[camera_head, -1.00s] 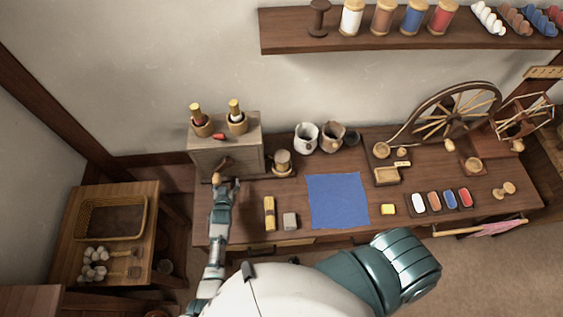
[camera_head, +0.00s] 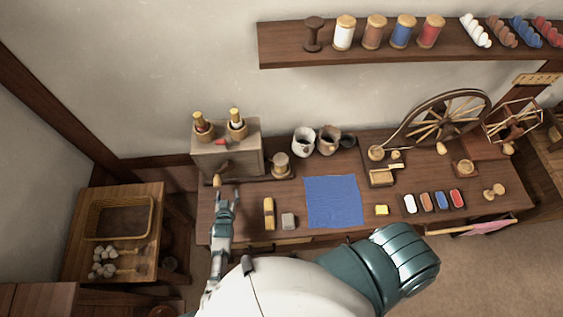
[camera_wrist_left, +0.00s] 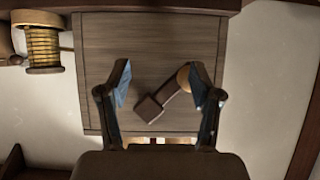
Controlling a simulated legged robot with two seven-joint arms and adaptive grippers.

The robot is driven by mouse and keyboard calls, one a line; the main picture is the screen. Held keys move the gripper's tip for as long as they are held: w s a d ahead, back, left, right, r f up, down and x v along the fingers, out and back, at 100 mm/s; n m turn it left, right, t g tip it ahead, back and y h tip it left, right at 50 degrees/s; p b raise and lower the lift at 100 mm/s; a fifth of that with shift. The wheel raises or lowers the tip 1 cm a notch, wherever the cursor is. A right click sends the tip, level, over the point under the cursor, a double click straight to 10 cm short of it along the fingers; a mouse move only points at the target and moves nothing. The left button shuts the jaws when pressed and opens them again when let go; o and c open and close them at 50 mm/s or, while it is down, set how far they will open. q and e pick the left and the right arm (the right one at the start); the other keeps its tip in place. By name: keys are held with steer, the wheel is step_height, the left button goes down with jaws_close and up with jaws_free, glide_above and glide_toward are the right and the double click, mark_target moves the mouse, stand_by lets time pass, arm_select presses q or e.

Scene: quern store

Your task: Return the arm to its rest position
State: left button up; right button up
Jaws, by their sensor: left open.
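My left gripper (camera_head: 228,193) is open and empty in front of the grey wooden box (camera_head: 226,158) at the left end of the workbench. In the left wrist view its two fingers (camera_wrist_left: 158,88) stand wide apart before the box's front panel (camera_wrist_left: 125,42). A dark crank handle (camera_wrist_left: 160,98) with a round wooden knob (camera_wrist_left: 184,78) shows between the fingers, the knob near the right finger. In the head view the knob (camera_head: 217,181) is just beyond the fingertips. I cannot tell if a finger touches it. My right gripper is out of view.
A spinning wheel (camera_head: 440,122) stands at the right. A lower side table (camera_head: 145,262) with a basket (camera_head: 90,218) is at the left.

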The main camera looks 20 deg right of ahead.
arm_select(q)
steer(key=shift+s+a+f, duration=0.1)
steer(key=shift+s+a, duration=0.05)
steer(key=shift+a, duration=0.15)
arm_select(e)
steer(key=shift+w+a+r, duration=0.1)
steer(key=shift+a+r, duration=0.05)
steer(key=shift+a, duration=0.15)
arm_select(q)
steer(key=shift+d, duration=0.1)
